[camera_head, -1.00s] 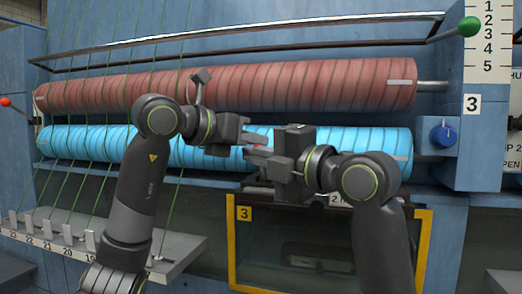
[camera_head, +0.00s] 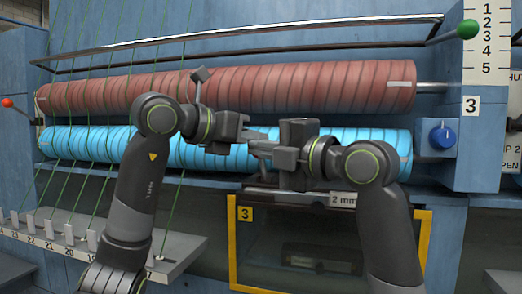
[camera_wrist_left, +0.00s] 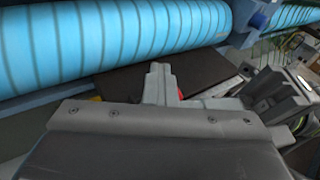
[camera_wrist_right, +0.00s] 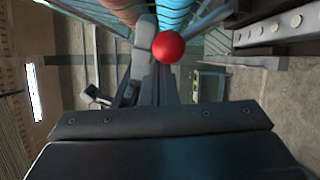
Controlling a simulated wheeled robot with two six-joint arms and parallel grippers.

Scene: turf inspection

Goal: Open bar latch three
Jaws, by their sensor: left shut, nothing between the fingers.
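No part labelled as a bar latch can be made out. A white sign "3" (camera_head: 471,104) is on the right blue post, and a yellow frame (camera_head: 233,250) with its own "3" stands below the rollers. My left gripper (camera_head: 262,137) is shut and empty in front of the blue roller (camera_head: 360,142). My right gripper (camera_head: 258,149) comes from the right, and its fingertips are close to the left one's. In the right wrist view its fingers look close together, with a red ball (camera_wrist_right: 168,47) beyond them. A small red patch (camera_wrist_left: 180,93) shows beside the left finger.
A red-brown roller (camera_head: 340,85) runs above the blue one, under a metal bar (camera_head: 250,27). A green ball (camera_head: 467,29) is at upper right, a red ball (camera_head: 7,102) at far left. A blue knob (camera_head: 443,135) is on the post. Green cords hang at left.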

